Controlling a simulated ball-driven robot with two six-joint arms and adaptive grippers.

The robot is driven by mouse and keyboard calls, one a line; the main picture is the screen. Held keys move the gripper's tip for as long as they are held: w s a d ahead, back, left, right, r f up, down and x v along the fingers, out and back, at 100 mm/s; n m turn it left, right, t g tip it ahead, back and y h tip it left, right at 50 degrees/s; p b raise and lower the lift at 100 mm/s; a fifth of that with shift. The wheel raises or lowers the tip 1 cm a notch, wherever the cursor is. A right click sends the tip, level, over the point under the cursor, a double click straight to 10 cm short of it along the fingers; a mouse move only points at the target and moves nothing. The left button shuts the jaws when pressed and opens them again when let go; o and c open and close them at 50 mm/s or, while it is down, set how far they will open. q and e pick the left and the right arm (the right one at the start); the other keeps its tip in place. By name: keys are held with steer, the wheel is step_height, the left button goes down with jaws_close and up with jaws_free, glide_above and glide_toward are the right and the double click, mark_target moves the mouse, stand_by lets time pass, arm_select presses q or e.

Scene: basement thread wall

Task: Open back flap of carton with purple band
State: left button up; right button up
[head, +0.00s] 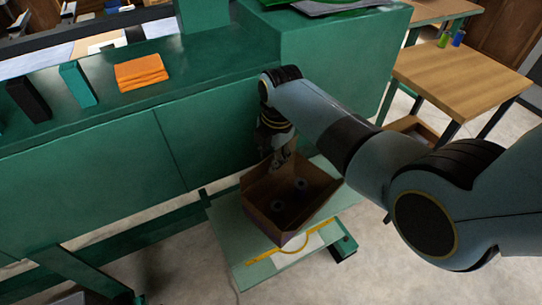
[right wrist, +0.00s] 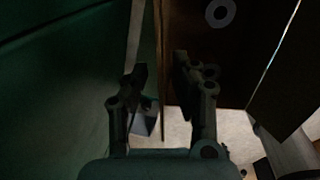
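The brown carton (head: 268,222) stands on a low pale green platform in the head view, its top open. A faint purplish tint shows on its near left side; I cannot make out a clear band. My right gripper (head: 281,160) is at the carton's back edge, pointing down. In the right wrist view the gripper (right wrist: 160,70) is open, with a thin brown carton panel (right wrist: 161,45) standing between its fingers, which look apart from it. Whether this panel is the back flap or wall I cannot tell. My left gripper is not in view.
Ring-shaped items (head: 301,184) lie inside the carton. The platform (head: 230,225) carries a yellow curved strip (head: 262,250). A green cabinet (head: 215,130) stands close behind, with an orange cloth (head: 141,72) on top. A wooden table (head: 465,70) is at the right.

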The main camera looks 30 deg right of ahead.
jaws_close()
steer(key=shift+w+a+g, duration=0.15)
steer(key=shift+w+g, duration=0.2)
steer(key=shift+g, duration=0.35)
jaws_free()
step_height(320, 180, up, 12)
stand_by(0.6)
